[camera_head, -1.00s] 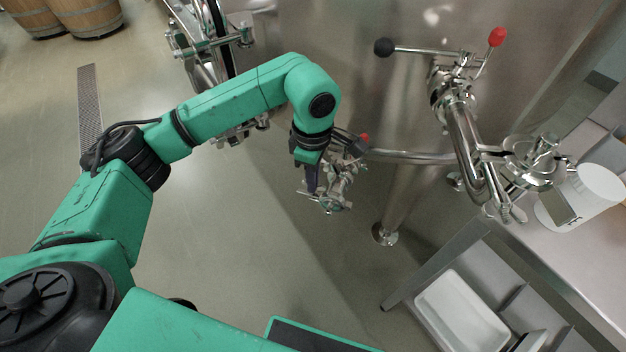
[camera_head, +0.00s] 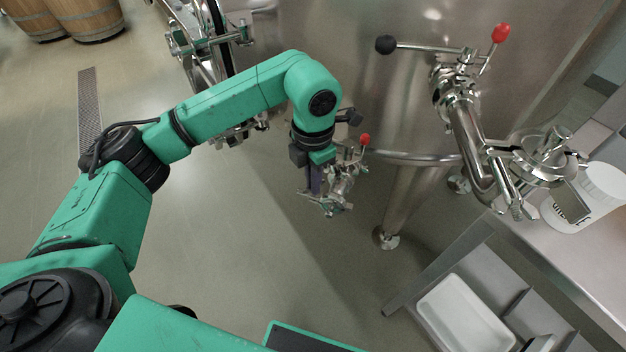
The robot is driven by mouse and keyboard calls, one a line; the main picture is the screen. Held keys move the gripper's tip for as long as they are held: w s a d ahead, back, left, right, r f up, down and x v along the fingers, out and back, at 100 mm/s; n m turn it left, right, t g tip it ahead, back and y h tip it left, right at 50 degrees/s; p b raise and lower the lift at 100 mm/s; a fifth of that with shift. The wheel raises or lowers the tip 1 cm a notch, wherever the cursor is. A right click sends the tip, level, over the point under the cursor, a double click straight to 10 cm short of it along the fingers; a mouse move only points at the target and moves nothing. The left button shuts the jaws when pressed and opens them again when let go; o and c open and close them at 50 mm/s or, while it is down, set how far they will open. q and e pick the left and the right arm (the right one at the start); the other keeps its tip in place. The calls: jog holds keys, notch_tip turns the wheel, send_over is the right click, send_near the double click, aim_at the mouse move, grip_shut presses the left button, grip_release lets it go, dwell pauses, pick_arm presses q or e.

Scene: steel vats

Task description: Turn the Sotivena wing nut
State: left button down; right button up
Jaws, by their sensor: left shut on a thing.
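My left gripper (camera_head: 318,192) reaches down beside the small steel valve fitting (camera_head: 343,182) low on the vat's front. It is shut on a small part at this fitting's lower end, seemingly its wing nut (camera_head: 328,207). The nut is tiny here and partly hidden by the fingers, so its exact angle is unclear. The fitting has a red-tipped lever (camera_head: 364,140) at its top. No name label is readable. My right gripper is out of view.
A larger steel pipe (camera_head: 462,115) with black and red knobs rises at the right. A steel table (camera_head: 560,250) holds a white tub (camera_head: 590,200), with a white tray (camera_head: 465,312) below. A vat leg (camera_head: 393,215) stands right of the fitting. The floor at left is mostly clear.

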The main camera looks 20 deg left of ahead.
pick_arm(q)
jog(key=n, duration=0.2)
jog(key=shift+n, duration=1.4)
jog(key=c, duration=1.3)
grip_release()
jog(key=shift+o, duration=0.2)
jog(key=shift+r, duration=0.1)
